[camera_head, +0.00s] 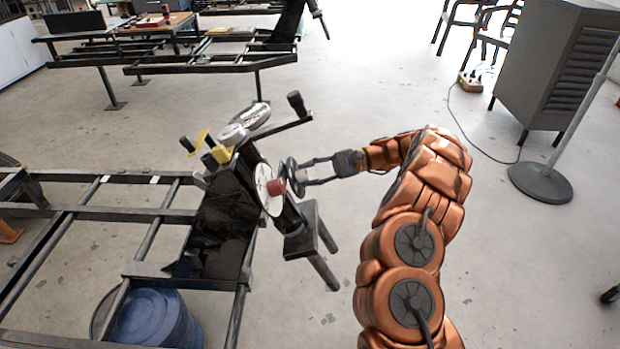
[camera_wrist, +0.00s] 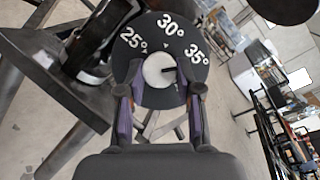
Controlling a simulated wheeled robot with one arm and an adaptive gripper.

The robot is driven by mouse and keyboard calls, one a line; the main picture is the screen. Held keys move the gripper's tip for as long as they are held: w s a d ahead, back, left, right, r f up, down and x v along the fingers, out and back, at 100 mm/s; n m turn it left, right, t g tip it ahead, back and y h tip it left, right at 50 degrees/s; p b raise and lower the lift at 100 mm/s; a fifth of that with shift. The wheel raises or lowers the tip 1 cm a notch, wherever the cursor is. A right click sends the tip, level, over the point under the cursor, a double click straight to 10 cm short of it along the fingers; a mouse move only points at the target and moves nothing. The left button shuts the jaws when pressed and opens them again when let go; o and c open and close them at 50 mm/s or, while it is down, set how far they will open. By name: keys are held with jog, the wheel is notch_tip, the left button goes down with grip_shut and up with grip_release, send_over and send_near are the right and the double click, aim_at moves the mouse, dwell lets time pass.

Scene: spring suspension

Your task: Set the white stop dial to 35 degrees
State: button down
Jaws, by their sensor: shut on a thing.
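The white stop dial (camera_wrist: 156,75) is a round white knob at the middle of a black disc (camera_wrist: 130,50) marked 25°, 30° and 35°. A dark pointer line on the knob runs right, toward the 35° side; I cannot tell if it meets that mark exactly. My gripper (camera_wrist: 163,92) is shut on the knob, a purple-padded finger on each side. In the head view my gripper (camera_head: 306,174) reaches from the right to the black disc (camera_head: 291,177), seen nearly edge-on, and the knob is too small to make out.
A red knob (camera_head: 276,187) on a white round face sits just left of the disc. A black lever (camera_head: 297,105) and yellow parts (camera_head: 220,154) stand above. Metal frame rails (camera_head: 90,213) and a blue barrel (camera_head: 155,318) are at left.

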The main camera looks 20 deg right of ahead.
dwell(0.4)
jog(key=c, duration=0.8)
grip_release()
jog(key=shift+o, duration=0.2)
notch_tip(320, 180, up, 10)
